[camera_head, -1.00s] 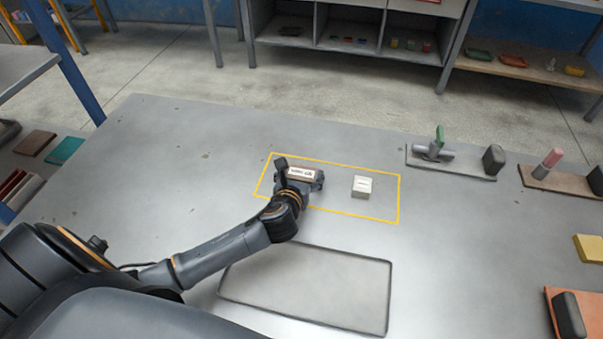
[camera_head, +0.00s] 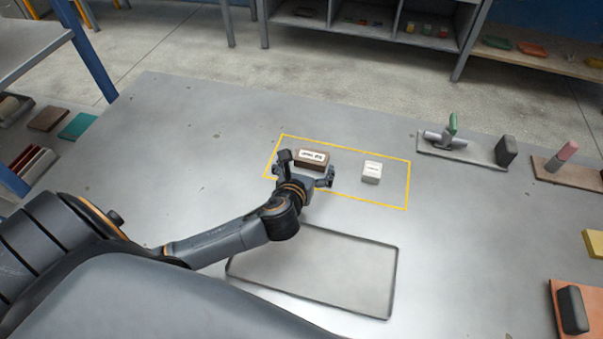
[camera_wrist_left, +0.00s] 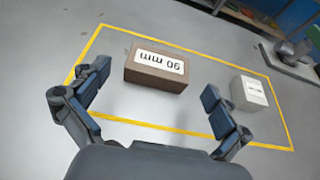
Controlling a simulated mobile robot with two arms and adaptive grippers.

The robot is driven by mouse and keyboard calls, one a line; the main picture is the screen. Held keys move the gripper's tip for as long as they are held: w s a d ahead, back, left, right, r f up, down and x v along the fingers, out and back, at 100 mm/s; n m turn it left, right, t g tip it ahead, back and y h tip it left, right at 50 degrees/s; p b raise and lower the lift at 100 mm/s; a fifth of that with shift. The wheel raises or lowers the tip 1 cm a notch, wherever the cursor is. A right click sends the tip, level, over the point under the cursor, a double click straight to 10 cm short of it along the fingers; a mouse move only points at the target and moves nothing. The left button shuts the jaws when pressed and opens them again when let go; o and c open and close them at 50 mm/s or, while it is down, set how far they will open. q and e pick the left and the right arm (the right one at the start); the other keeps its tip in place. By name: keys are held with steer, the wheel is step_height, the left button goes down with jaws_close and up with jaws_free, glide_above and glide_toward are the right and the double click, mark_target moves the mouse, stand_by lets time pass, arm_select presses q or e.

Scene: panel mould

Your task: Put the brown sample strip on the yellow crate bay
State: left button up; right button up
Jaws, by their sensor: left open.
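The brown sample strip (camera_head: 312,160) is a small brown block with a white label on top. It lies inside the yellow-outlined bay (camera_head: 409,186) on the grey table, in the bay's left part. It also shows in the left wrist view (camera_wrist_left: 156,70), with its label upside down. My left gripper (camera_head: 305,172) is open at the bay's near edge, its fingers spread on the near side of the strip and apart from it. In the left wrist view the open fingers (camera_wrist_left: 152,85) stand either side of the strip's near face. My right gripper is not in view.
A white block (camera_head: 371,171) stands in the right part of the bay. A shallow grey tray (camera_head: 394,285) lies nearer me. A fixture with a green piece (camera_head: 452,122) stands right of the bay. The table left of the bay is bare.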

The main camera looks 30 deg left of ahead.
arm_select(q)
steer(key=v, duration=0.7)
stand_by(0.4)
